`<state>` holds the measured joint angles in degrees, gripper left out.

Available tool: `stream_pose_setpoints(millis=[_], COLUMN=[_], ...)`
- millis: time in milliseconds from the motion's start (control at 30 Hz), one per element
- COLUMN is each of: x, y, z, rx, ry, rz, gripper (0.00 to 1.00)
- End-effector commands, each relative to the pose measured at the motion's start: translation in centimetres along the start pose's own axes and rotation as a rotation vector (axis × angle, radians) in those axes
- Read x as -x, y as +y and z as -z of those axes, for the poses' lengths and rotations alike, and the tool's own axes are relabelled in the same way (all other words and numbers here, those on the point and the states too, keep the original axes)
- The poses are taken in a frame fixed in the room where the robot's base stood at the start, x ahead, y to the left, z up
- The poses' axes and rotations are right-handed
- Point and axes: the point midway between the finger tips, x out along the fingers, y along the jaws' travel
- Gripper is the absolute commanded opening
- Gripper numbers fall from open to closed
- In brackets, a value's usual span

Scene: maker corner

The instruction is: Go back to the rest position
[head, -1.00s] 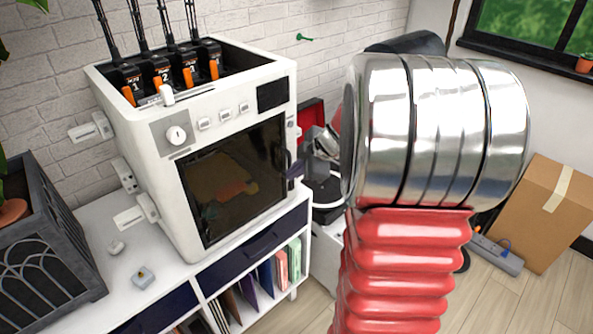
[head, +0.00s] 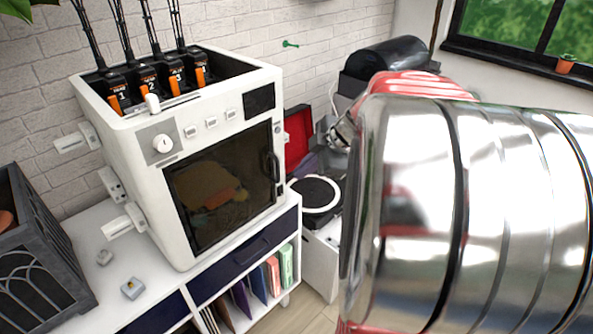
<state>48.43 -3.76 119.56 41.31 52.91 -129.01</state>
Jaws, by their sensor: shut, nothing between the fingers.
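My arm's shiny metal and red links fill the right side of the head view. My gripper (head: 341,131) shows only as a small metallic end peeking out past the left edge of the arm, above the record player. It is shut and empty, and most of it is hidden behind the arm. It is apart from the white printer to its left.
The white printer (head: 152,208) with a dark door stands on the white shelf unit (head: 82,303). A dark grey planter (head: 40,270) is at left. A record player (head: 316,196) with a red-lined case (head: 299,136) stands behind. A potted plant (head: 565,66) sits on the windowsill.

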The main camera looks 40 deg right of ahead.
Motion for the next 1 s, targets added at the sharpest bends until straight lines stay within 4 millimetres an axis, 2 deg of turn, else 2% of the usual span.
stream_pose_setpoints(millis=[567,800,1000], x=[0.0,0.0,-0.5], y=[0.0,-0.2,-2.0], z=[-0.1,-0.3,-1.4], rx=[-0.026,-0.241,-0.500], ry=[-0.001,-0.012,-0.058], rz=[-0.001,0.005,0.039], gripper=[0.00,0.00,0.00])
